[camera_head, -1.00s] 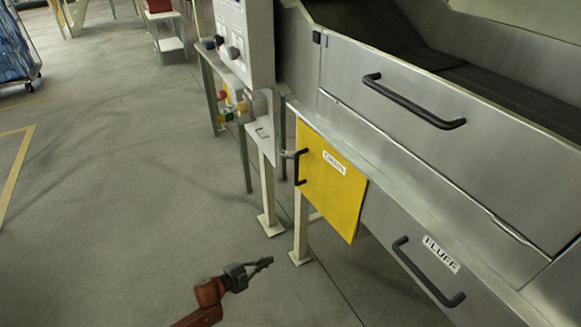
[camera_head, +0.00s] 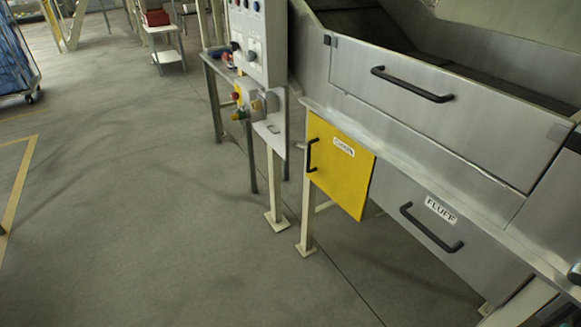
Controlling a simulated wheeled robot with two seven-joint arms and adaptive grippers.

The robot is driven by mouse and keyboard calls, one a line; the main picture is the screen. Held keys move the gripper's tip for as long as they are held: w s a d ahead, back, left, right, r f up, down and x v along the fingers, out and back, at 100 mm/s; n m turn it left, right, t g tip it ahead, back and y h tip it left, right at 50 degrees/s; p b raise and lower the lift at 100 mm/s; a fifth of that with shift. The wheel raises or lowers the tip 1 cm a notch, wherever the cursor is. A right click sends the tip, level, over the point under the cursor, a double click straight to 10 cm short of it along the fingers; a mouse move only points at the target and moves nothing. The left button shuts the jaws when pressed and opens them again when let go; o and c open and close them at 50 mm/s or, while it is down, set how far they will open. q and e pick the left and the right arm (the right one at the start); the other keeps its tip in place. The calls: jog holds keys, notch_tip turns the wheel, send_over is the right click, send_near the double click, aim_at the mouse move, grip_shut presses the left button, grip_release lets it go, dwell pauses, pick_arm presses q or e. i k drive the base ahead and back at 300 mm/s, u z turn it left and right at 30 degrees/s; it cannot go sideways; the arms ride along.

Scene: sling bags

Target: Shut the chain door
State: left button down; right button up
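The chain door (camera_head: 341,170) is a yellow panel with a white label that seems to read CHAIN. It is on the front of the grey metal machine, below the long ledge. Its black upright handle (camera_head: 312,155) is at its left edge. A small grey stub shows just left of the handle. The door's top edge runs nearly parallel to the ledge. I cannot tell from this angle whether it stands ajar. Neither of my grippers shows in the head view now.
A grey panel labelled FLUFF (camera_head: 425,220) is right of the door. A large drawer-like panel (camera_head: 440,110) with a black handle is above. A control box (camera_head: 257,40) and pale support legs (camera_head: 306,225) stand left of the door. The floor (camera_head: 170,220) in front is clear.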

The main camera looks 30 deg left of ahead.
aim_at(343, 168)
jog(key=u, duration=0.7)
jog(key=i, duration=0.8)
jog(key=z, duration=0.2)
